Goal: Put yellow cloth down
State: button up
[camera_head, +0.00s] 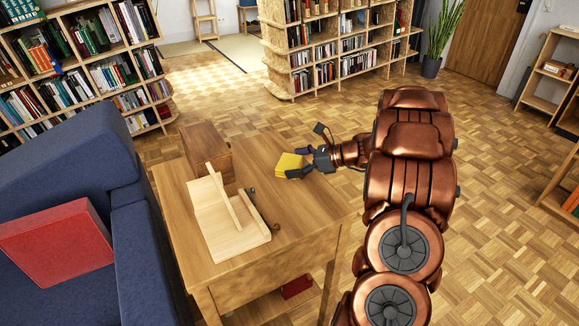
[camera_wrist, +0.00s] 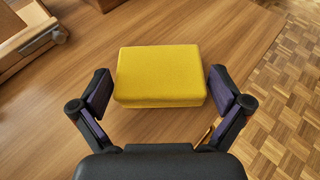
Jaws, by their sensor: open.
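The yellow cloth (camera_head: 290,164) is a thick folded block on the wooden table (camera_head: 290,221), near its far right part. It also shows in the wrist view (camera_wrist: 160,74), lying flat with its long side across the picture. My gripper (camera_head: 301,166) is at the right end of the cloth in the head view. In the wrist view my gripper (camera_wrist: 165,90) is open, with one finger on each side of the cloth. Part of the cloth is hidden by the gripper in the head view.
A pale wooden stand (camera_head: 232,232) and a brown wooden box (camera_head: 207,148) are on the table, left of the cloth. A blue sofa (camera_head: 75,165) with a red cushion (camera_head: 56,243) is at the left. Bookshelves (camera_head: 330,45) stand farther back.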

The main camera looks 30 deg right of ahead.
jog(key=shift+x, duration=0.85)
jog(key=c, duration=0.9)
